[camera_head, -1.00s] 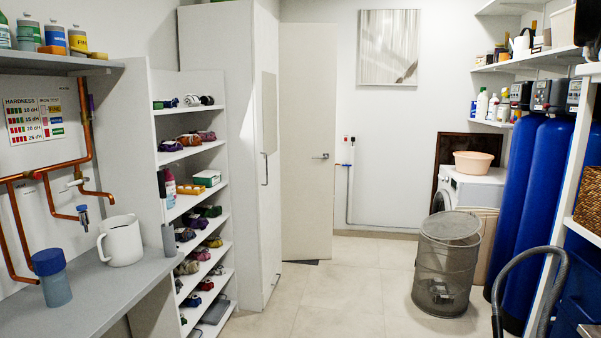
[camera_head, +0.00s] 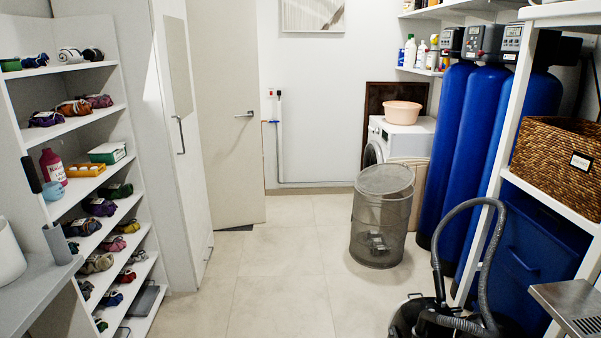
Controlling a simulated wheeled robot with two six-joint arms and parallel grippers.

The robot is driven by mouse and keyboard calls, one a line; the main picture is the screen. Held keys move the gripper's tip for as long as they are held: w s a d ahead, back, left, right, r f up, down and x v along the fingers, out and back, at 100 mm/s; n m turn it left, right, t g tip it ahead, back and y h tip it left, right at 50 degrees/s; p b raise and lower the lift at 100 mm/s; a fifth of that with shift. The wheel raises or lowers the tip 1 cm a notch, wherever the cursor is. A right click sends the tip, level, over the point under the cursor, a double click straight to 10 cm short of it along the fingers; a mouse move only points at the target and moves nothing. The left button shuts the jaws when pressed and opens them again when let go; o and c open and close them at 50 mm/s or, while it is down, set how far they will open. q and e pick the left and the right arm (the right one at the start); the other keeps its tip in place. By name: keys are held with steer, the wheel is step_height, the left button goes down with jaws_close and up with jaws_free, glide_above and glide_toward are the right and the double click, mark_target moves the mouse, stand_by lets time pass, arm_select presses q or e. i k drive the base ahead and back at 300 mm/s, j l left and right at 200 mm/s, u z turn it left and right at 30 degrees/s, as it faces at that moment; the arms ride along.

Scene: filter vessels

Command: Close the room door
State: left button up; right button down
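The room door (camera_head: 229,120) is a plain pale panel standing behind the tall white cabinet, left of the middle of the head view. It stands at an angle to the back wall, with its lower edge just above the tiled floor. Its metal lever handle (camera_head: 244,114) is on its right side and points left. The cabinet hides the door's left part, so I cannot see the hinges or the doorway. Neither of my grippers is in view.
A mesh bin (camera_head: 381,220), a vacuum cleaner (camera_head: 440,315), blue tanks (camera_head: 446,150) and a wicker basket (camera_head: 555,160) stand on the right. The tiled floor (camera_head: 280,265) between is clear.

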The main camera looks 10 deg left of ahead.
mark_target(223, 34)
steer(key=i+j+u, duration=0.1)
steer(key=i+u, duration=0.4)
steer(key=i, duration=3.55)
